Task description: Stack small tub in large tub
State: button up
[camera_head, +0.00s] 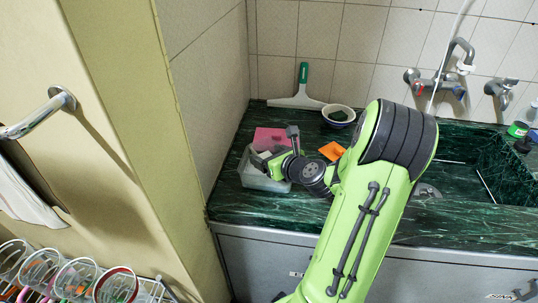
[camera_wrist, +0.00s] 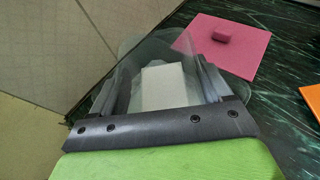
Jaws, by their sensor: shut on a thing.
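The large tub (camera_head: 265,183) is clear plastic and stands on the green counter near the left wall. My gripper (camera_head: 266,158) is over it, with its fingers pointing down and left. In the wrist view my gripper (camera_wrist: 158,78) is shut on the small tub (camera_wrist: 170,62), a clear tub between the two dark fingers. A white block-like patch (camera_wrist: 163,87) shows through the small tub. The large tub's clear rim (camera_wrist: 128,46) shows around and behind it. The clear walls overlap, so I cannot tell whether the small tub is inside the large one or above it.
An orange square (camera_head: 332,151), a bowl (camera_head: 338,115) and a squeegee (camera_head: 301,92) are farther right and back. The wall (camera_head: 205,100) is close on the left.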

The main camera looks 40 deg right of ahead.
jog(key=shift+f, duration=0.2)
jog(key=o, duration=1.1)
jog(key=shift+s+f, duration=0.1)
